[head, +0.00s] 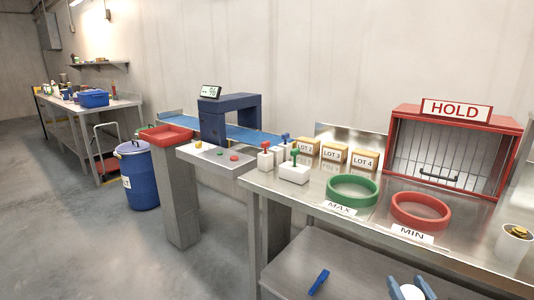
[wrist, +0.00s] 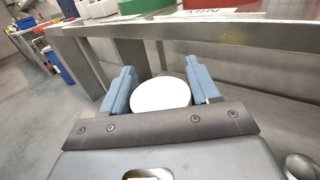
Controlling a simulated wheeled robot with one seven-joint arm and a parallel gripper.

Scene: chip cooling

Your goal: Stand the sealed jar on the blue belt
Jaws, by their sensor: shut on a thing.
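The jar (head: 411,293) shows as a round white lid at the bottom edge of the head view. It also shows in the wrist view (wrist: 160,95), seen from above. My gripper (head: 409,287) has its blue fingers on either side of the jar and is shut on it, in front of the steel table. The jar's body is hidden, so I cannot tell its tilt. The blue belt (head: 250,134) runs along the back wall, under a dark blue arch (head: 228,116), far to the left of my gripper. The visible belt surface looks empty.
The steel table (head: 300,200) carries green (head: 353,189) and red (head: 420,210) rings, LOT boxes (head: 335,156) and a red HOLD cabinet (head: 455,150). A red tray (head: 166,135) and a blue drum (head: 138,177) stand left. Open floor lies at front left.

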